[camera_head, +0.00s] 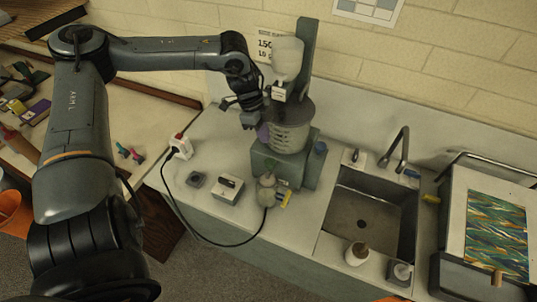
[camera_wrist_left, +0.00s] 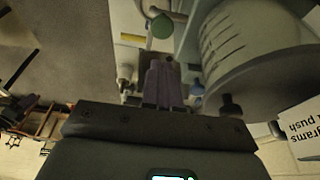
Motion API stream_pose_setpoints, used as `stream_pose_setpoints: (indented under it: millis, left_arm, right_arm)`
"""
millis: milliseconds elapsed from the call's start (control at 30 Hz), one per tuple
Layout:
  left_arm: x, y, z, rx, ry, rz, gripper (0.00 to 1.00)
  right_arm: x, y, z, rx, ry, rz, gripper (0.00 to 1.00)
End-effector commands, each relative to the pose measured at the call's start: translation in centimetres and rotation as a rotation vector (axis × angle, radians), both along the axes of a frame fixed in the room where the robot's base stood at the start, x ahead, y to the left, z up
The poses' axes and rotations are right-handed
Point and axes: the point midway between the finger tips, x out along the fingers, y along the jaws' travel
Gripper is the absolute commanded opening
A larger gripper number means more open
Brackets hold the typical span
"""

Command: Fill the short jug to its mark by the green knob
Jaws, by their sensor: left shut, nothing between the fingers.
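The green knob (camera_head: 271,164) is small and sits low on the front of the grey dispenser (camera_head: 265,168). It also shows at the top of the left wrist view as a green disc (camera_wrist_left: 162,27). A pale rounded vessel (camera_head: 267,192) is below the knob, beside a yellow tag; I cannot tell whether it is the short jug, and no fill mark or level can be made out. My left gripper (camera_head: 263,132) is shut and empty, beside the ribbed grey drum (camera_head: 290,136) and above the knob. Its closed purplish fingers (camera_wrist_left: 163,84) point toward the knob, apart from it.
A white hopper (camera_head: 287,58) stands over the drum. A white box (camera_head: 228,189) and a dark square item (camera_head: 196,180) lie on the counter at left, near a black cable.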

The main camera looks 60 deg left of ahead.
Motion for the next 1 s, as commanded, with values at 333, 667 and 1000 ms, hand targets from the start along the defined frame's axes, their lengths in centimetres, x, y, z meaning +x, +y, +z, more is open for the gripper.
stream_pose_setpoints:
  millis: [333, 667, 1000]
  left_arm:
    - [0.6, -1.0, -4.6, 0.001, 0.005, 0.0, 0.0]
    - [0.9, -1.3, -8.0, 0.0, 0.003, 0.001, 0.0]
    - [1.0, -1.3, -9.5, 0.0, 0.0, 0.002, 0.0]
  right_arm:
    - [0.0, -0.1, -0.3, -0.004, 0.0, 0.003, 0.43]
    - [0.0, -0.2, -0.2, -0.011, 0.0, 0.007, 0.43]
    - [0.0, -0.2, -0.1, -0.007, 0.001, 0.005, 0.43]
